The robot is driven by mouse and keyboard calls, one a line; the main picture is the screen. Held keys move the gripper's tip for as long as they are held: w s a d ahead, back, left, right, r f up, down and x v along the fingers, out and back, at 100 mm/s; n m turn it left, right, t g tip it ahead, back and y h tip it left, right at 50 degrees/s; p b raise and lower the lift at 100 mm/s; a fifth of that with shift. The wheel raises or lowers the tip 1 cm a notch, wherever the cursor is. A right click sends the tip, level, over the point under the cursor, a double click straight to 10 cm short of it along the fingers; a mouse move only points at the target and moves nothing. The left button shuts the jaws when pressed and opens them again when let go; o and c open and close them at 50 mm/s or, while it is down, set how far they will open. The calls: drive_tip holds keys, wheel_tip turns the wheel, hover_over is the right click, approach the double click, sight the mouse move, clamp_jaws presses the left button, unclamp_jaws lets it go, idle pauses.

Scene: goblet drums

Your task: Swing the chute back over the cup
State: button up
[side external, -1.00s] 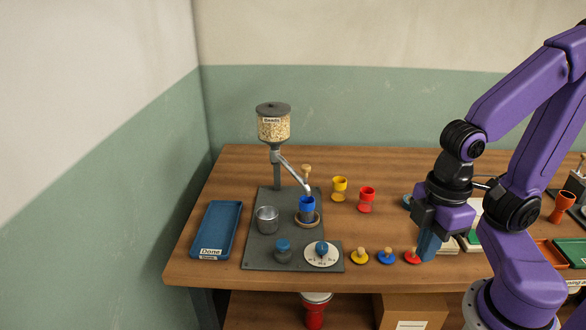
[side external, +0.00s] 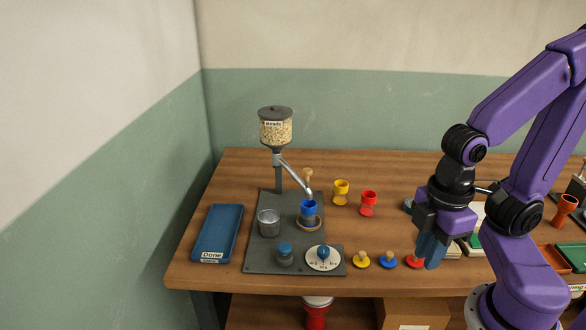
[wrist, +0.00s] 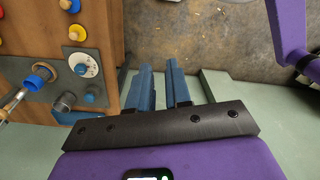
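The silver chute (side external: 294,174) slopes down from the bead hopper (side external: 275,131). Its lower end is at the blue cup (side external: 309,208) and looks to be over its mouth. The cup stands upright on a round tan-rimmed rest on the grey base plate (side external: 262,240). In the wrist view, the chute (wrist: 13,103) and the blue cup (wrist: 35,81) show at the left edge. My gripper (side external: 431,264) is well to the right of them, near the table's front edge. In the wrist view, its two blue fingers (wrist: 163,70) stand apart with nothing between them.
A metal cup (side external: 268,223), a blue-topped knob (side external: 285,254) and a dial (side external: 323,258) are on the plate. Yellow (side external: 341,191) and red (side external: 368,202) goblets stand right of the chute. Several knobbed discs (side external: 387,261) line the front. A blue Done tray (side external: 217,233) lies left.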

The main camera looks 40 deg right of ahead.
sight(307, 170)
drive_tip(key=o, duration=0.5)
drive_tip(key=shift+w+f+m, duration=0.1)
drive_tip(key=shift+m, duration=0.2)
drive_tip(key=w+d+f+m+g+y, duration=0.1)
drive_tip(key=w+f+m+g+y, duration=0.1)
drive_tip(key=w+m+y, duration=0.65)
drive_tip(key=w+d+f+m+g+y, duration=0.1)
drive_tip(key=w+d+m+g+y, duration=0.15)
drive_tip(key=w+m, duration=1.05)
drive_tip(key=w+d+f+m+t+y, duration=0.1)
drive_tip(key=w+d+f+m+t, duration=0.1)
drive_tip(key=w+d+m+t, duration=0.55)
drive_tip(key=w+d+f+m+t+y, duration=0.1)
drive_tip(key=w+d+f+m+t, duration=0.1)
drive_tip(key=d+m+t, duration=1)
drive_tip(key=w+a+n+g, duration=0.1)
drive_tip(key=w+a, duration=0.2)
drive_tip(key=w+a+n+g, duration=0.1)
drive_tip(key=w+a, duration=0.3)
drive_tip(key=w+a+n+g, duration=0.1)
drive_tip(key=w+a, duration=0.2)
drive_tip(key=shift+w+a+f+g, duration=0.1)
drive_tip(key=shift+w+a+g, duration=0.2)
drive_tip(key=shift+w+a, duration=0.05)
clamp_jaws()
